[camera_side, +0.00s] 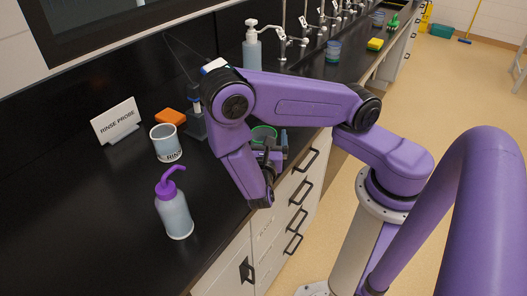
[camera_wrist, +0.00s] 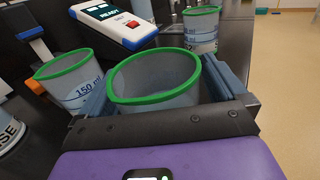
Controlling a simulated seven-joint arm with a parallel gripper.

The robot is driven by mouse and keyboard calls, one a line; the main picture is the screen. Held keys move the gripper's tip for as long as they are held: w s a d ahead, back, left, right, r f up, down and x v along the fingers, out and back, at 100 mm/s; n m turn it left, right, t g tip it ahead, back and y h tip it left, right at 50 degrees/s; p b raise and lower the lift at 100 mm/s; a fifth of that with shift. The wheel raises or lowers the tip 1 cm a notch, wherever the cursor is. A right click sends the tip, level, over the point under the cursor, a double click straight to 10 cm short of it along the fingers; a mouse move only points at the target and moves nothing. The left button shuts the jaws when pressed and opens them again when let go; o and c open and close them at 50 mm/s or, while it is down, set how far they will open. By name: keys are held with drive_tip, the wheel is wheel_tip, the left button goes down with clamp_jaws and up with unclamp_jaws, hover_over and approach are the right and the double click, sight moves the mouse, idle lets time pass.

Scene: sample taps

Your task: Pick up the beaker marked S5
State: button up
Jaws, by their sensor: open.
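In the wrist view a clear beaker with a green rim (camera_wrist: 155,100) stands between the two blue fingers of my gripper (camera_wrist: 160,82). The fingers are open, one on each side of it; whether they touch it I cannot tell. No mark shows on its visible side, so I cannot read whether it is S5. In the side view my gripper (camera_side: 270,152) is low over the bench's front edge, with a green rim (camera_side: 264,131) showing beside it. Two more green-rimmed beakers show in the wrist view, one at left marked 150 ml (camera_wrist: 80,92) and one behind (camera_wrist: 202,35).
A white and blue meter with a red button (camera_wrist: 115,22) is just behind the beaker. A rinse beaker (camera_side: 167,150), a purple-topped wash bottle (camera_side: 174,212), a RINSE PROBE sign (camera_side: 117,122) and an orange block (camera_side: 171,117) stand left on the black bench (camera_side: 90,220). Taps line the back.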

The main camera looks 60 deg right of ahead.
drive_tip(key=c, duration=1.1)
drive_tip(key=shift+r, duration=0.1)
